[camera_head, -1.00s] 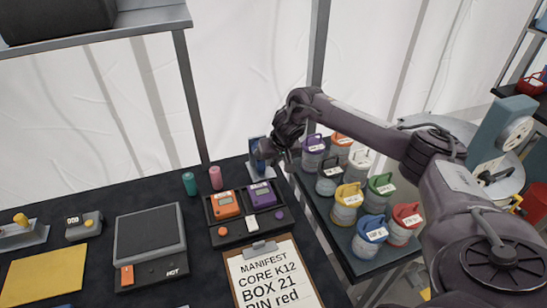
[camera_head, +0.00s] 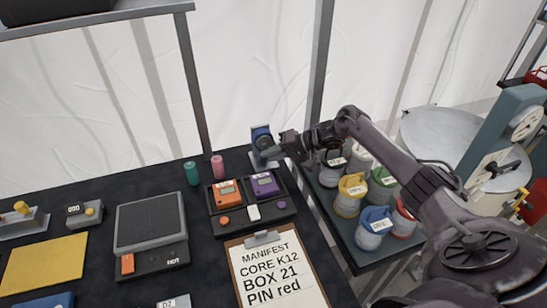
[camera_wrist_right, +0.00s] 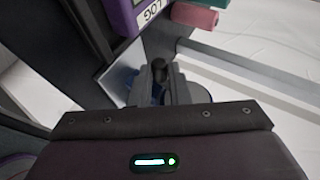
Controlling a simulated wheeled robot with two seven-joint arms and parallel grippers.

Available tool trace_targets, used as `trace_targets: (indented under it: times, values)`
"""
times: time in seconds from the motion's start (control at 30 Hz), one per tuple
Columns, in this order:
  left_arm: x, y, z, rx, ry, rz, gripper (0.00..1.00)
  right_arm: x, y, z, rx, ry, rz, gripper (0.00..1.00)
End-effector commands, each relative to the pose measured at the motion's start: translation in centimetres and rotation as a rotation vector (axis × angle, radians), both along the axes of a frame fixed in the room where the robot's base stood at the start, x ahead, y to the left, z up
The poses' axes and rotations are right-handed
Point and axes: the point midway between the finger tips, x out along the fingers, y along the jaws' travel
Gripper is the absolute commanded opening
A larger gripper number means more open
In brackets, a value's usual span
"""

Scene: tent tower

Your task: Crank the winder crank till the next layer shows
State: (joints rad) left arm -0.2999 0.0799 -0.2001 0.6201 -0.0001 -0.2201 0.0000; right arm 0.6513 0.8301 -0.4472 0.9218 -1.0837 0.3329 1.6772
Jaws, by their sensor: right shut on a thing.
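The winder (camera_head: 262,134) is a small blue unit on a light plate at the back right corner of the dark table. My right gripper (camera_head: 273,153) is at its front right side, reaching in from the right. In the right wrist view the fingers (camera_wrist_right: 161,80) are shut around a small dark knob, which appears to be the winder crank (camera_wrist_right: 160,68). Blue parts of the winder show behind the fingers. The crank is mostly hidden by the gripper, and no layer can be made out. My left gripper is not in view.
A tray with an orange box (camera_head: 227,193) and a purple box (camera_head: 264,185) sits close in front of the winder. Pink (camera_head: 217,166) and teal (camera_head: 191,173) cylinders stand to its left. Several lidded jars, including a yellow-lidded one (camera_head: 349,200), stand under my right arm.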

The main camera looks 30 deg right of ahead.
Motion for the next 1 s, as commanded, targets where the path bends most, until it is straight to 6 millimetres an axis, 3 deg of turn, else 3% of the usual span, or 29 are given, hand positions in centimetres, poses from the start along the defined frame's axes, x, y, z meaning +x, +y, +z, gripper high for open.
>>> trace_targets:
  times: [0.1, 0.33, 0.97, 1.0]
  values:
    - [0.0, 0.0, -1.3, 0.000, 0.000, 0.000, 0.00, 0.0, 0.1, -0.6, 0.076, -0.015, -0.003, 0.00]
    - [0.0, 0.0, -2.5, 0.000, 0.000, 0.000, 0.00, 0.1, 0.4, -0.5, 0.174, -0.040, -0.001, 0.00]
    - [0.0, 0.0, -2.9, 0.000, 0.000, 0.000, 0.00, 0.1, 0.6, -0.3, 0.220, -0.049, 0.001, 0.00]
    - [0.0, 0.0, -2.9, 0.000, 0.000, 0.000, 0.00, 0.1, 0.6, -0.3, 0.220, -0.049, 0.001, 0.19]
